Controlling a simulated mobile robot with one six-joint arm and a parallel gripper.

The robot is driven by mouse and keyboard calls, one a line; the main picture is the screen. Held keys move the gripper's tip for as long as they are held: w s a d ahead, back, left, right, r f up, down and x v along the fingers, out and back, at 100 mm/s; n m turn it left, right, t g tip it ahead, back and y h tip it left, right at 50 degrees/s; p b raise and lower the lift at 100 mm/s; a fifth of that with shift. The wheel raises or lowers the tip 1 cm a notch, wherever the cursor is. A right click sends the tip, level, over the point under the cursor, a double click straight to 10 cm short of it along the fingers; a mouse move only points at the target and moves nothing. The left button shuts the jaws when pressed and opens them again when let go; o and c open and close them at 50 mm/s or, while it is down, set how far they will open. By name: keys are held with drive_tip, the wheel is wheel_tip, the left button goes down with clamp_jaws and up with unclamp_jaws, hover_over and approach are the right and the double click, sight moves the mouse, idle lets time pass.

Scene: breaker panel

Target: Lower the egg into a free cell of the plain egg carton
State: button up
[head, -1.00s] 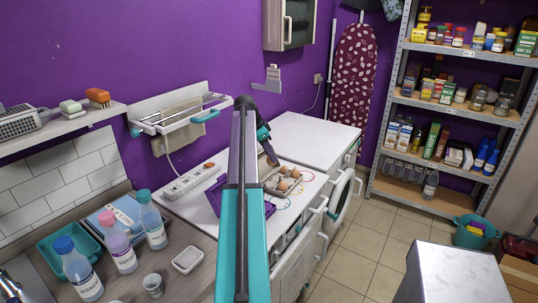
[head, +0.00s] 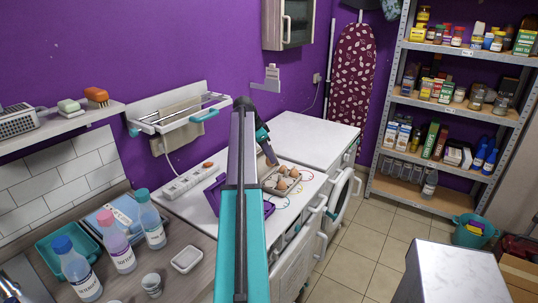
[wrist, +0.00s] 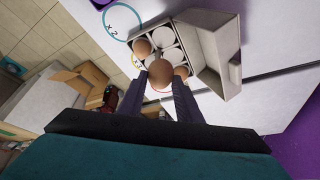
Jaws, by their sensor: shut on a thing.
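The plain grey egg carton (head: 270,187) lies open on the white counter top in the head view. In the wrist view its cells (wrist: 165,36) show, with the lid (wrist: 219,52) folded out to the right. One brown egg (wrist: 142,47) sits in a cell at the left and another (wrist: 181,72) shows just right of my gripper. My gripper (wrist: 160,76) is shut on a brown egg (wrist: 159,70), held over the near end of the carton. Several cells beyond it look empty. The held egg and fingers hide the cells beneath.
A purple tray or carton (head: 213,192) lies left of the grey carton, partly behind my arm. Coloured rings (wrist: 122,21) are marked on the white top. A power strip (head: 188,182) lies near the wall. A clear white top (head: 315,133) is behind.

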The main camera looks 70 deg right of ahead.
drive_tip(key=shift+f+b, duration=1.2)
drive_tip(key=shift+f, duration=1.85)
drive_tip(key=shift+f+b, duration=1.1)
drive_tip(key=shift+f, duration=1.4)
idle(2.4)
